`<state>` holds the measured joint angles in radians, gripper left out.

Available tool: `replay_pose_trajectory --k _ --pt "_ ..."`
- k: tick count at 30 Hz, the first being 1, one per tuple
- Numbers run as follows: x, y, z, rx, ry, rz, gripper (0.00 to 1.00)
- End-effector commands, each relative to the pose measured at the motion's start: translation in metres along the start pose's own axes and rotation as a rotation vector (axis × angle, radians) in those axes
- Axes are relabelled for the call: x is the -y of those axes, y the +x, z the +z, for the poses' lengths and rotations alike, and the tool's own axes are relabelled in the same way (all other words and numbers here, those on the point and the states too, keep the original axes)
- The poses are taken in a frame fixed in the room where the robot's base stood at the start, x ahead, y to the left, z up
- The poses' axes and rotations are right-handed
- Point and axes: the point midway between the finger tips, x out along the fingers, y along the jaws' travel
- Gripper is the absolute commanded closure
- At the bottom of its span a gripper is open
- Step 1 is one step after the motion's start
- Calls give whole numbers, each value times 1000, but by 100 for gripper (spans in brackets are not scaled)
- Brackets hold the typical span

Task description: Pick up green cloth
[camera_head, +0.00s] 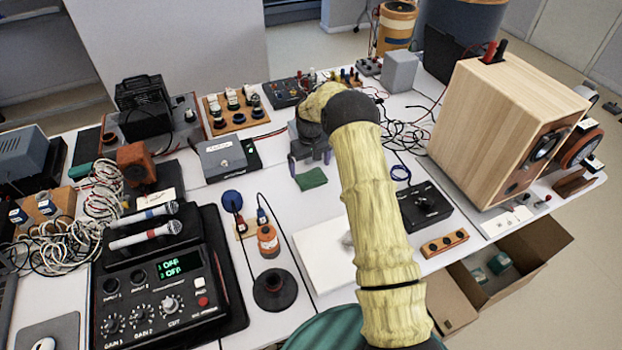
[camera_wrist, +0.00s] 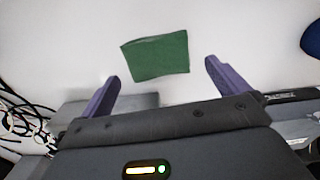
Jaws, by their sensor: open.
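The green cloth (camera_head: 311,178) is a small folded piece lying flat on the white table, just below my gripper in the head view. In the wrist view the green cloth (camera_wrist: 157,57) lies beyond the fingertips, between the lines of the two fingers. My gripper (camera_head: 310,163) has two purple fingers set wide apart, with nothing between them. In the wrist view my gripper (camera_wrist: 162,70) is also open, and the cloth is apart from both fingers. My arm hides part of the table to the right of the cloth.
A grey box (camera_head: 221,157) stands left of the cloth. A black box with a knob (camera_head: 424,205) and a wooden speaker (camera_head: 500,125) stand to the right. An orange spool (camera_head: 268,240) and a black-based stand (camera_head: 274,288) are in front. Bare white table surrounds the cloth.

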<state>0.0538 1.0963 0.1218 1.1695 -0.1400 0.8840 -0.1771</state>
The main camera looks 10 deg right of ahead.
Motion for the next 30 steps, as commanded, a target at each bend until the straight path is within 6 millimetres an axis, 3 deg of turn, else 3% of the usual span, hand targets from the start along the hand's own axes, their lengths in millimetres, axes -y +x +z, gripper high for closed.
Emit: replay_pose_trajectory --k 8,19,30 --pt "-4 3 1 1 5 0 0" --pt "-4 48 -1 1 2 0 0" --pt "-4 51 -1 -1 2 0 0"
